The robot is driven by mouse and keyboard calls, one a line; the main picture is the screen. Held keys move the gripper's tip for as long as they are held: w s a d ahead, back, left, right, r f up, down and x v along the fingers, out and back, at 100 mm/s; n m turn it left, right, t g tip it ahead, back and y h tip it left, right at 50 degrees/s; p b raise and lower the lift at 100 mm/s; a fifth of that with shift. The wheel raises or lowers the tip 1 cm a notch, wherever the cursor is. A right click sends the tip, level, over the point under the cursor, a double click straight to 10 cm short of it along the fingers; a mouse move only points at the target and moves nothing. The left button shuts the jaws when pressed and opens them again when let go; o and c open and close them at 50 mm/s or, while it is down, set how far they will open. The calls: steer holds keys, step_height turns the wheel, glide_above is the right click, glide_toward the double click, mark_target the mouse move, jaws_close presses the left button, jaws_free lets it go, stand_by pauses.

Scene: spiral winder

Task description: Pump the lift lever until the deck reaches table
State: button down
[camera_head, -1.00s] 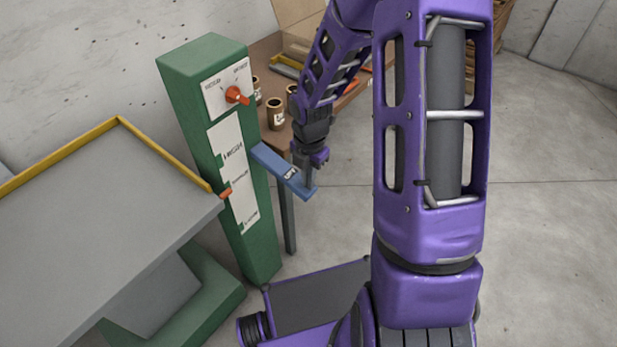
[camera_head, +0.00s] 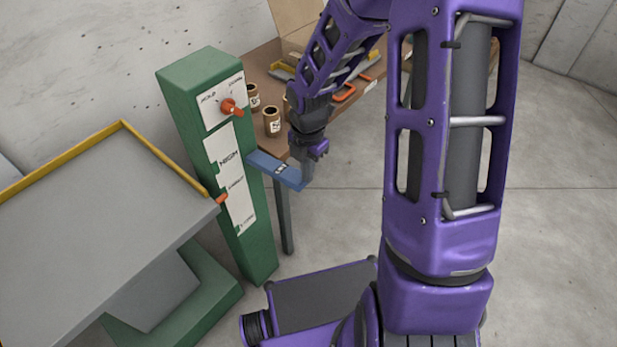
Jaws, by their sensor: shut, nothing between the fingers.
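The blue lift lever (camera_head: 267,167) sticks out to the right from the green column (camera_head: 219,165), tilted slightly down toward its free end. My gripper (camera_head: 304,178) is shut, with its fingers down at the lever's free end; whether they touch it I cannot tell. The grey deck (camera_head: 100,225) with a yellow rim stands left of the column. An orange pointer (camera_head: 222,198) at the deck's corner lies beside the white scale plate, near its middle label. The brown table (camera_head: 262,92) is behind the column, its top higher than the deck.
An orange knob (camera_head: 231,107) sits on the column's upper plate. Several brown cups (camera_head: 272,122) stand on the table, with an orange-handled tool (camera_head: 345,92) and a tray behind. A table leg (camera_head: 285,215) stands right of the column. The floor at right is clear.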

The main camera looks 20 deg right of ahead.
step_height(320, 180, up, 7)
steer(key=s+p, duration=0.1)
steer(key=shift+d+f, duration=0.2)
steer(key=shift+d, duration=0.15)
stand_by(1.2)
